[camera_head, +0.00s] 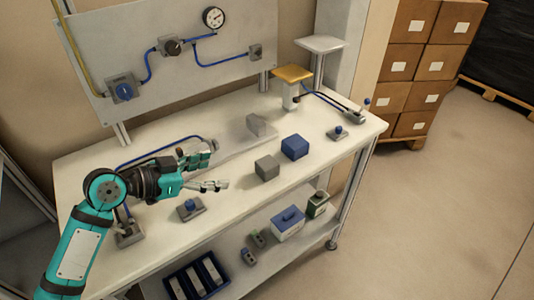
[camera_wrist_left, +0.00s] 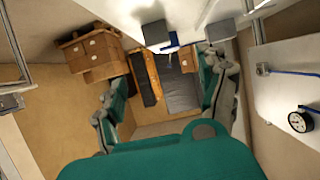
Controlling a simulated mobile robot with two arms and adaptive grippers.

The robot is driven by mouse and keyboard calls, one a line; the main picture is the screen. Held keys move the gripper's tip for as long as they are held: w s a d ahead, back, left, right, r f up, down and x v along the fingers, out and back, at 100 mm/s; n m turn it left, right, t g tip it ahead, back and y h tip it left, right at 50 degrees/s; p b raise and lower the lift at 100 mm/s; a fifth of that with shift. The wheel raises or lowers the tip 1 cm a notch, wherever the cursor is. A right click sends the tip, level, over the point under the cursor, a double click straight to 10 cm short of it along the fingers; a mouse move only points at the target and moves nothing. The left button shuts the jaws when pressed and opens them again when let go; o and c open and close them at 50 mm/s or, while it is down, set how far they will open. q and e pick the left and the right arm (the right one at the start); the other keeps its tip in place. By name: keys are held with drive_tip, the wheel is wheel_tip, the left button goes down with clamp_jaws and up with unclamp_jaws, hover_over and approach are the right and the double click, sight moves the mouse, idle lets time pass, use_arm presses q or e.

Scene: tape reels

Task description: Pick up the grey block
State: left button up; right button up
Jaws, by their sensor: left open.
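The grey block (camera_head: 267,169) is a small cube upright on the pale workbench, right of my left gripper (camera_head: 217,168) in the head view. The gripper is open and empty, its fingers pointing right toward the block with a gap between. In the left wrist view the scene appears upside down; a grey block (camera_wrist_left: 154,33) shows at the top, beyond the open fingers (camera_wrist_left: 165,72). A blue block (camera_head: 294,147) stands just behind and right of the grey one. My right gripper is not in view.
A grey angled fixture (camera_head: 256,125) with a long base lies behind the grey block. A small blue-knobbed unit (camera_head: 190,208) sits in front of my gripper. A yellow-topped stand (camera_head: 292,76) is at the back right. The bench top right of the blocks has free room.

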use_arm(q)
drive_tip(key=w+d, duration=0.2)
drive_tip(key=p, duration=0.2)
approach(264, 164)
drive_tip(key=shift+w+d, duration=0.35)
drive_tip(key=shift+d, duration=0.3)
drive_tip(key=x, duration=0.3)
drive_tip(key=shift+w+f+p, duration=0.15)
drive_tip(key=shift+w+p, duration=0.1)
drive_tip(key=shift+p, duration=0.05)
drive_tip(key=shift+w+d+f, duration=0.3)
drive_tip(key=shift+w+d, duration=0.05)
drive_tip(key=shift+d, duration=0.3)
drive_tip(key=p+x, duration=0.1)
drive_tip(key=x, duration=0.3)
drive_tip(key=shift+w+d+f+p, duration=0.1)
drive_tip(key=shift+f+p, duration=0.2)
drive_tip(key=shift+p, duration=0.1)
drive_tip(key=shift+w+d+f, duration=0.1)
drive_tip(key=shift+d+f, duration=0.05)
drive_tip(key=c, duration=1.3)
drive_tip(key=shift+c, duration=0.2)
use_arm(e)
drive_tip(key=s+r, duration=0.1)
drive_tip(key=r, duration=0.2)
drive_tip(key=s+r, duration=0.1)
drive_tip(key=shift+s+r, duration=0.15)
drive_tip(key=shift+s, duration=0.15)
